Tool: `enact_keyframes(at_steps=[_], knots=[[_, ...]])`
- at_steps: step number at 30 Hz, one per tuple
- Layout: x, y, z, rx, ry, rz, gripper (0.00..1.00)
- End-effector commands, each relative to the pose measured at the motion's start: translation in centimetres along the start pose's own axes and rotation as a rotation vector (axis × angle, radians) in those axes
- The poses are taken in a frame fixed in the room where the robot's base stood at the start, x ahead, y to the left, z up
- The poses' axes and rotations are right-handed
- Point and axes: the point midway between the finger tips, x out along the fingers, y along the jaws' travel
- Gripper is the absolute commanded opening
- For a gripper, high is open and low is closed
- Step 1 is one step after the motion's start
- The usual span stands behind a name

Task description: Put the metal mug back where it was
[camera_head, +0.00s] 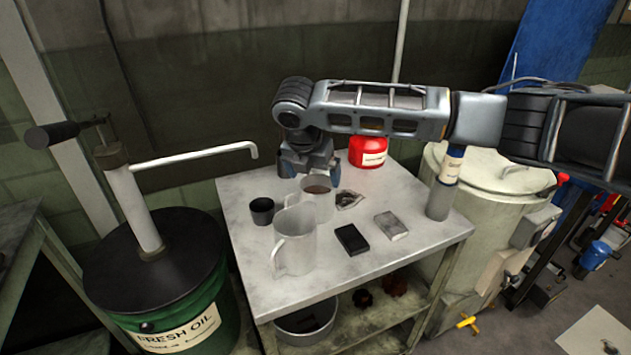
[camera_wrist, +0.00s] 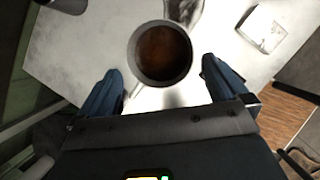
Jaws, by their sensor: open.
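A metal mug with dark brown contents (camera_head: 318,207) stands upright on the metal table (camera_head: 235,200). It also shows from above in the wrist view (camera_wrist: 160,80), with its handle toward the lower left. My gripper (camera_head: 312,180) is open, right at this mug, partly covering it in the head view. In the wrist view its blue fingers (camera_wrist: 161,68) are spread to either side of the mug's near rim, with gaps visible; I cannot tell their height against it. A taller pale metal jug with a handle (camera_head: 296,245) stands in front of the mug.
A small black cup (camera_head: 262,211) is left of the mug. A black box (camera_head: 352,239), a grey box (camera_head: 391,226) and a grey cylinder (camera_head: 440,200) are to the right. A red can (camera_head: 368,152) stands behind. A green oil drum (camera_head: 185,325) is at the left.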

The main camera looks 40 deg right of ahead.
Motion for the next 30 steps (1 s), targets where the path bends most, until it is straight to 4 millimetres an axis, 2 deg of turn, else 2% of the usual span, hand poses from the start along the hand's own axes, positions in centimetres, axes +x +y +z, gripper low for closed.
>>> enact_keyframes(at_steps=[6,12,17,24,27,29,30], knots=[[-4.6,0.1,0.0,0.000,-0.001,0.003,1.00],[-7.2,0.0,-0.1,-0.001,0.000,0.002,1.00],[-8.1,0.0,0.0,0.001,0.000,0.000,1.00],[-8.1,0.1,-0.2,0.001,0.003,0.004,1.00],[-8.0,1.2,-1.8,0.008,0.030,0.045,1.00],[-8.0,2.6,-3.8,0.022,0.066,0.097,1.00],[-8.1,3.8,-5.5,0.035,0.100,0.143,1.00]])
